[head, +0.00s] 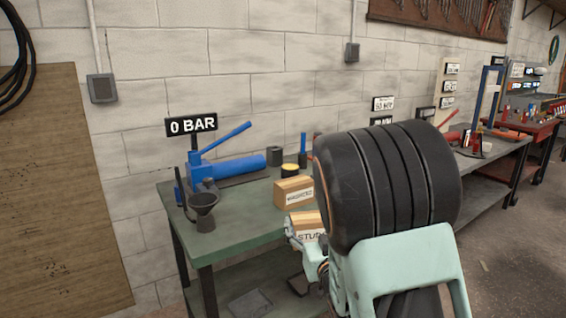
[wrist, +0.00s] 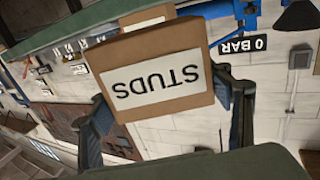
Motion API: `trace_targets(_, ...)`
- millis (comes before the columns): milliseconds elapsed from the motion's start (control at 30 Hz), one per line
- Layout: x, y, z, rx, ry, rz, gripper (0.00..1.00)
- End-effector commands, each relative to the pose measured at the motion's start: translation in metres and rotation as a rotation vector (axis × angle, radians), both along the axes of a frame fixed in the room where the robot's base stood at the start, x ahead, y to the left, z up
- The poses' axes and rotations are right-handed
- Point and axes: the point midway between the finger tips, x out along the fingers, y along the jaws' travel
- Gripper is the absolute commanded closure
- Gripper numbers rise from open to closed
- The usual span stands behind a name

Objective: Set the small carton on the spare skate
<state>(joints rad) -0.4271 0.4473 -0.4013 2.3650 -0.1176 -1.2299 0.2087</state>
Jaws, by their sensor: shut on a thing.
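A small cardboard carton with a white STUDS label (head: 307,222) is held in my gripper (head: 304,238), in front of the bench's front edge. In the wrist view the STUDS carton (wrist: 165,80) fills the middle, its label upside down, with one finger of my gripper (wrist: 168,108) at each side. My gripper is shut on it. My own arm hides much of the bench's right part. I cannot surely make out the spare skate; a flat dark plate (head: 250,303) lies low under the bench.
Another carton (head: 294,191) stands on the green bench top (head: 235,232), close behind the held one. A blue pump (head: 225,168) with a lever, a dark funnel (head: 202,210) and a 0 BAR sign (head: 192,125) stand to the left. A further bench with tools runs right.

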Motion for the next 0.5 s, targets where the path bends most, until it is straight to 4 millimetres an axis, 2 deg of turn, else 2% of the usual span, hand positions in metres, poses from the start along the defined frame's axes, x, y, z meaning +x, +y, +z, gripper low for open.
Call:
trace_targets(33, -0.003, -0.013, -0.003, 0.001, -0.005, -0.032, 0.8)
trace_targets(100, -0.007, -0.027, -0.007, 0.001, -0.007, -0.067, 0.8)
trace_targets(300, -0.019, -0.059, -0.017, 0.002, -0.007, -0.152, 0.8)
trace_targets(367, -0.022, -0.068, -0.02, 0.002, -0.007, -0.175, 0.8)
trace_targets(500, -0.022, -0.068, -0.007, 0.002, -0.01, -0.176, 0.8)
